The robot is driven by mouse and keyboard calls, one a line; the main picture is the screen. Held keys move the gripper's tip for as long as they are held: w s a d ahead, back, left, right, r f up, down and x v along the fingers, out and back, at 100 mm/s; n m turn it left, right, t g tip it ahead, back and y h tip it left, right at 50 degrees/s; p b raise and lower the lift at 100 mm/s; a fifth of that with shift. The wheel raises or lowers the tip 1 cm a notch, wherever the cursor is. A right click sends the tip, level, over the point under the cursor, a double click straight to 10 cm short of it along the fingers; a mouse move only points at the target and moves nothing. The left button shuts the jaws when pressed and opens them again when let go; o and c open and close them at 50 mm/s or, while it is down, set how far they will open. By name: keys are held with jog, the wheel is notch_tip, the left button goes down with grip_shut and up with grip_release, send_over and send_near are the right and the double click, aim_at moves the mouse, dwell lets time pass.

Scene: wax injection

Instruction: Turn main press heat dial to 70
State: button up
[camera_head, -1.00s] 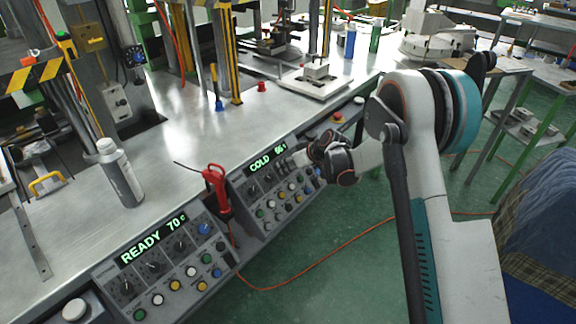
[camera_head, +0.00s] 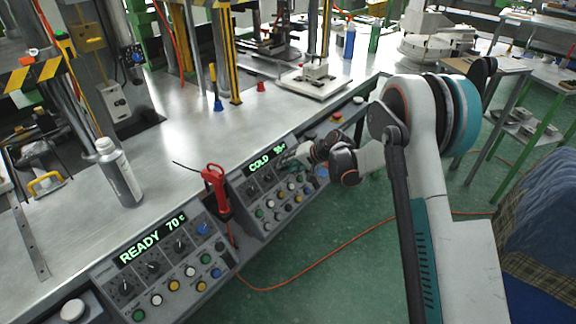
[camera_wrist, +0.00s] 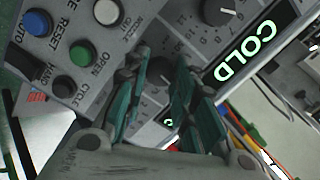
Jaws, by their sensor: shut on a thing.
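The right-hand control panel (camera_head: 262,208) has a green display (camera_head: 265,160) reading COLD and a number too blurred to read surely. The wrist view also shows the word COLD (camera_wrist: 246,50). My gripper (camera_head: 287,160) is at the upper right of this panel. In the wrist view my gripper (camera_wrist: 160,92) has its two green-padded fingers closed around a dark dial (camera_wrist: 160,70), mostly hidden between them. Its pointer and scale setting cannot be read. Another dark dial (camera_wrist: 219,10) with a printed scale sits beside it, free.
The left-hand panel (camera_head: 165,272) reads READY 70. A red-handled tool (camera_head: 214,180) stands between the panels. Blue, white and green buttons (camera_wrist: 81,54) lie near my fingers. A silver bottle (camera_head: 120,175) stands on the metal bench (camera_head: 175,150).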

jog(key=shift+f+m, duration=0.1)
jog(key=shift+m, duration=2)
jog(key=shift+d, duration=0.1)
jog(key=o, duration=1.1)
jog(key=shift+c, duration=0.2)
jog(key=v, duration=1.2)
jog(key=shift+s+d+f, duration=0.1)
